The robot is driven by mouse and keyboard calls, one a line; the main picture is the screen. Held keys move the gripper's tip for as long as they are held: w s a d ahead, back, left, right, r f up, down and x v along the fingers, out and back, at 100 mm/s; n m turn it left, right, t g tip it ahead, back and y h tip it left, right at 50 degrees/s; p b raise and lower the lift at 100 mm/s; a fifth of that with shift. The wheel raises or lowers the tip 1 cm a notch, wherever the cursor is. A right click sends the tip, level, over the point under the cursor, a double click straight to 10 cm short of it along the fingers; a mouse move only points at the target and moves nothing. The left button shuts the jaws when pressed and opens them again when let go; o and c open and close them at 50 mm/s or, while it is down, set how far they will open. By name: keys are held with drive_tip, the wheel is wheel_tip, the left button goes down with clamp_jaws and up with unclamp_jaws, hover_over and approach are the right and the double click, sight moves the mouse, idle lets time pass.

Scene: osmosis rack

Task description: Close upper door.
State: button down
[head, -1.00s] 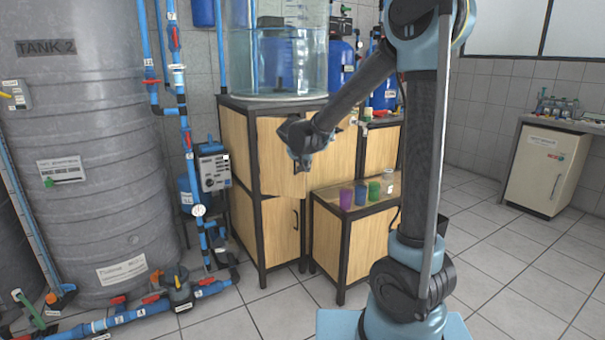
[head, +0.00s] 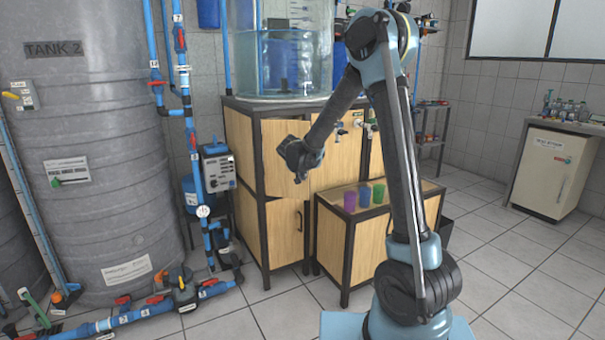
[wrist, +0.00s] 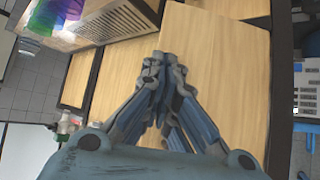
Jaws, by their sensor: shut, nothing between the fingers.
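The upper door (head: 280,143) is a light wooden panel on the black-framed cabinet under the clear tank. Its lower edge sits out of line with the frame, so it looks ajar. In the wrist view the door (wrist: 220,75) fills the middle and right and lies at an angle to the dark frame. My gripper (head: 299,178) is in front of the door's right part, fingers pointing down. In the wrist view its fingertips (wrist: 165,58) are together and empty, over the door's edge. I cannot tell whether they touch it.
A low wooden cabinet (head: 333,240) with purple, blue and green cups (head: 364,197) on top stands to the right. A grey tank (head: 95,190) and blue pipes (head: 192,150) stand at the left. The tiled floor at right is clear.

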sight(308, 176)
drive_tip(key=shift+w+d+f, duration=0.15)
drive_tip(key=shift+w+f, duration=0.05)
drive_tip(key=shift+w, duration=0.65)
drive_tip(key=shift+w+d+f, duration=0.15)
drive_tip(key=shift+w, duration=0.7)
drive_tip(key=shift+w+d+f, duration=0.15)
drive_tip(key=shift+w+f, duration=0.05)
drive_tip(key=shift+w, duration=0.65)
